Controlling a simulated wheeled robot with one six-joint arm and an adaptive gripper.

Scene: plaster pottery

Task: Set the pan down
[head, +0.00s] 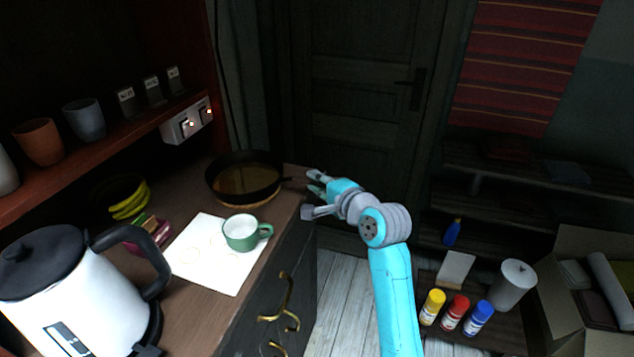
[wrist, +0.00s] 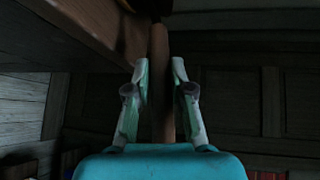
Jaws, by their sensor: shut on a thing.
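The dark pan (head: 243,179) is at the back of the wooden counter (head: 193,308), with a brownish layer inside it. It looks level. A pale round trivet (head: 266,203) shows under its front edge; I cannot tell whether the pan touches it. The pan's handle points right, toward my gripper (head: 314,192), which is just off the counter's right edge. In the wrist view my gripper (wrist: 160,68) is shut on the handle (wrist: 160,85), which runs between the two fingers. The pan's body is mostly out of that view.
A green mug (head: 240,232) stands on white paper (head: 198,262) in front of the pan. A shelf with cups (head: 84,119) overhangs the left. The dark door (head: 360,95) is behind.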

